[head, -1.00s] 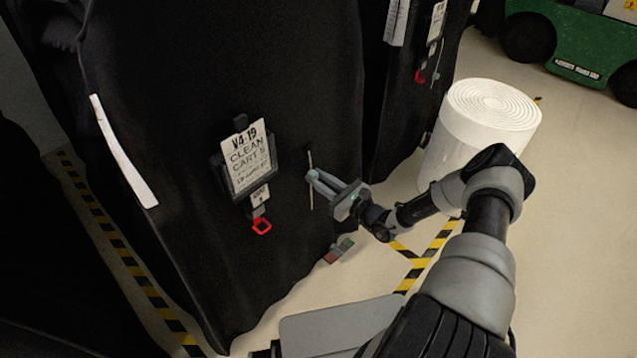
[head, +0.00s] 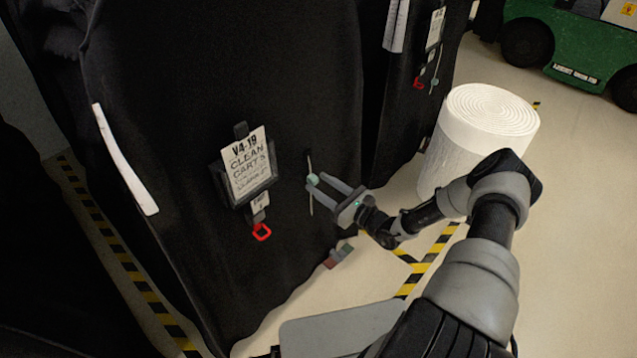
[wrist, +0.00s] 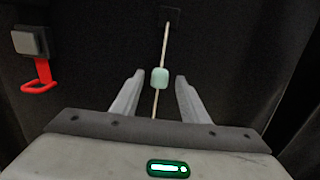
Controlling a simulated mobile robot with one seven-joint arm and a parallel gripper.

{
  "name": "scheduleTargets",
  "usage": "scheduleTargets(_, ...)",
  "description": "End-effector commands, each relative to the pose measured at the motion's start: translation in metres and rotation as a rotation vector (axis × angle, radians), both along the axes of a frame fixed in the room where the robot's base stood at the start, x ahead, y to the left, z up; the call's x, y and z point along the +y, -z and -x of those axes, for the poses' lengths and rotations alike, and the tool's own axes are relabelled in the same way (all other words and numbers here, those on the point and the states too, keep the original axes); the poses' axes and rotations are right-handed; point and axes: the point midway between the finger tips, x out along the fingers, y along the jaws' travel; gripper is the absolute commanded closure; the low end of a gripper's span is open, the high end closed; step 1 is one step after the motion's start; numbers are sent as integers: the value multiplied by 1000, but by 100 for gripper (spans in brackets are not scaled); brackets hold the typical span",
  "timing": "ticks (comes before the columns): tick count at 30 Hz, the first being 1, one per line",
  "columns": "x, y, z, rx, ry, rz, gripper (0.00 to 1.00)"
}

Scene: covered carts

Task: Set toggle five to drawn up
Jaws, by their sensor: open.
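A pale green toggle (head: 313,180) sits partway along a thin light cord on the black cover of the near cart. In the wrist view the toggle (wrist: 160,77) has cord above it, running up to a dark patch, and cord below it. My gripper (head: 318,183) is open at the toggle. In the wrist view its fingertips (wrist: 159,76) stand on either side of the toggle, with a gap to each side. I cannot read a number five on this toggle.
A holder with a "V4-19 CLEAN CARTS" card (head: 247,163) and a red pull loop (head: 262,232) are left of the cord. Another covered cart (head: 400,100) stands behind, with its own small toggle (head: 435,82). A white roll (head: 475,140) stands right, on the floor.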

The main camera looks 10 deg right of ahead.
Motion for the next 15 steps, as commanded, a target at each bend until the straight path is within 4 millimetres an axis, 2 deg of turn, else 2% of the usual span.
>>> scheduleTargets(15, -72, -1, 97, 1, 5, -1, 59)
